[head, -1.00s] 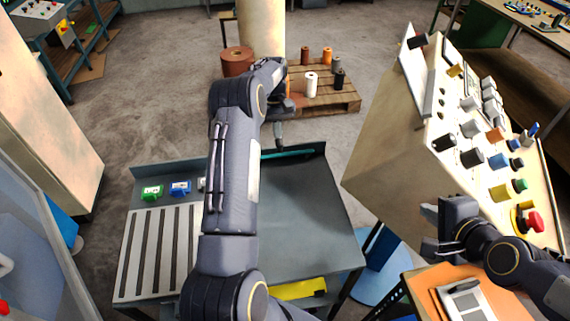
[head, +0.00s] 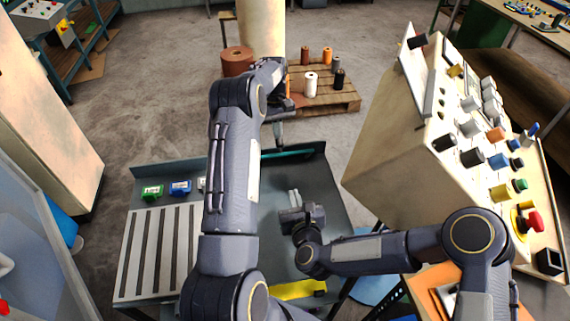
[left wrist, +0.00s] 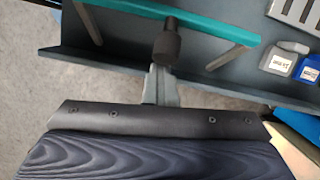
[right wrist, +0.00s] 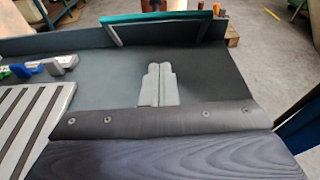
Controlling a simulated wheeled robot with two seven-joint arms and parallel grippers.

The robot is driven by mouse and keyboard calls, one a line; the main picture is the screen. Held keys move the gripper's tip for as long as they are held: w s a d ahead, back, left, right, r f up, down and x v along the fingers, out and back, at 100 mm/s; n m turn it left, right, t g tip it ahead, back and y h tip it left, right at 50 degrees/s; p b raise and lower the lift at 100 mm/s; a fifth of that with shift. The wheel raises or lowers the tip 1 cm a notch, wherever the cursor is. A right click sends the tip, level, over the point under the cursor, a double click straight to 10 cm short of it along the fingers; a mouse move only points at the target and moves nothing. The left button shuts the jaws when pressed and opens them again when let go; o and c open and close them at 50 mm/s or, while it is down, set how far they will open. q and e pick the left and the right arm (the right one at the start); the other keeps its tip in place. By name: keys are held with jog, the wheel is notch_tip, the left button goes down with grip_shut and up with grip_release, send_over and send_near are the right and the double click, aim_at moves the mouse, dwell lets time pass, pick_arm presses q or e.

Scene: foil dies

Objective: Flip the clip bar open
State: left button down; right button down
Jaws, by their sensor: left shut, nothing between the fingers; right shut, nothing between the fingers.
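The clip bar is a teal bar (head: 300,153) along the back edge of the grey workbench. It shows large in the left wrist view (left wrist: 215,27), with grey side arms and a dark round knob (left wrist: 166,46). It also shows at the top of the right wrist view (right wrist: 160,16). My left gripper (head: 279,140) is shut and empty beside the bar. In the left wrist view its fingertips (left wrist: 160,72) point at the knob; I cannot tell whether they touch. My right gripper (head: 294,195) is shut and empty above the bare bench top, apart from the bar.
Green (head: 151,192) and blue (head: 180,187) small blocks stand at the bench's back left, behind a slotted plate (head: 150,255). A control console (head: 400,150) stands to the right. A yellow object (head: 298,289) lies at the bench's front. A pallet with spools (head: 320,98) is behind.

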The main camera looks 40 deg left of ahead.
jog(key=x, duration=0.9)
jog(key=shift+a+f, duration=0.25)
jog(key=shift+w+a+r, duration=0.5)
jog(key=shift+w+a, duration=0.15)
jog(key=shift+a, duration=0.1)
jog(key=shift+w+a+r, duration=0.5)
jog(key=shift+w+a, duration=0.15)
jog(key=shift+a, duration=0.1)
